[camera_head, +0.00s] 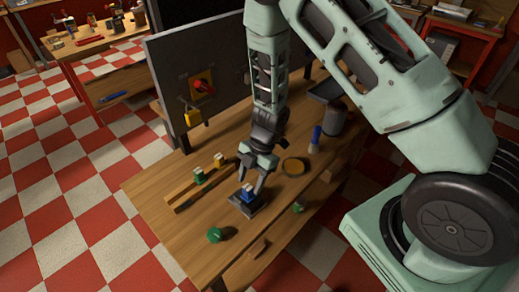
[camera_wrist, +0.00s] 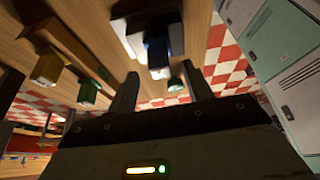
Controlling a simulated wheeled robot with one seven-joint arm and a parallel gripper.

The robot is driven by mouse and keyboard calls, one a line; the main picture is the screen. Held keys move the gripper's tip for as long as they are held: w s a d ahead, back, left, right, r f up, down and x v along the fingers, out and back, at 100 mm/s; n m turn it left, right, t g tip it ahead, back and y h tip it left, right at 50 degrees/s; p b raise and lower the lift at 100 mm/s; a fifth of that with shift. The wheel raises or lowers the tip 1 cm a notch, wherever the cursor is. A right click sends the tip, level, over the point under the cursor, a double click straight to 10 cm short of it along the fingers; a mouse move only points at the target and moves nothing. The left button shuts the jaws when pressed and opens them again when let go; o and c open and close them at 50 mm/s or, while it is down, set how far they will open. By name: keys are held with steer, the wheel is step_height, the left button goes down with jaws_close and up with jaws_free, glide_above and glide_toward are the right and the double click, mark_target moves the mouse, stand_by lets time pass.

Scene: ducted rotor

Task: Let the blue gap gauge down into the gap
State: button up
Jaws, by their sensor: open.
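The blue gap gauge (camera_head: 248,190) has a pale top and stands at a dark block (camera_head: 246,206) on the wooden bench. How deep it sits in the block cannot be told. In the wrist view the blue gauge (camera_wrist: 175,38) is beyond the fingertips, partly in shadow. My gripper (camera_head: 259,182) is just above and beside the gauge, pointing down. The gap itself is not clearly visible.
A wooden rack (camera_head: 183,203) holds a green gauge (camera_head: 199,175) and a yellow gauge (camera_head: 219,160) to the left. A round green item (camera_head: 214,235) lies in front. A dish (camera_head: 293,166) and a blue-topped bottle (camera_head: 315,138) stand right. A grey panel (camera_head: 172,60) rises behind.

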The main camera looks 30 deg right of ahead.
steer(key=v, duration=1.4)
steer(key=shift+a, duration=0.15)
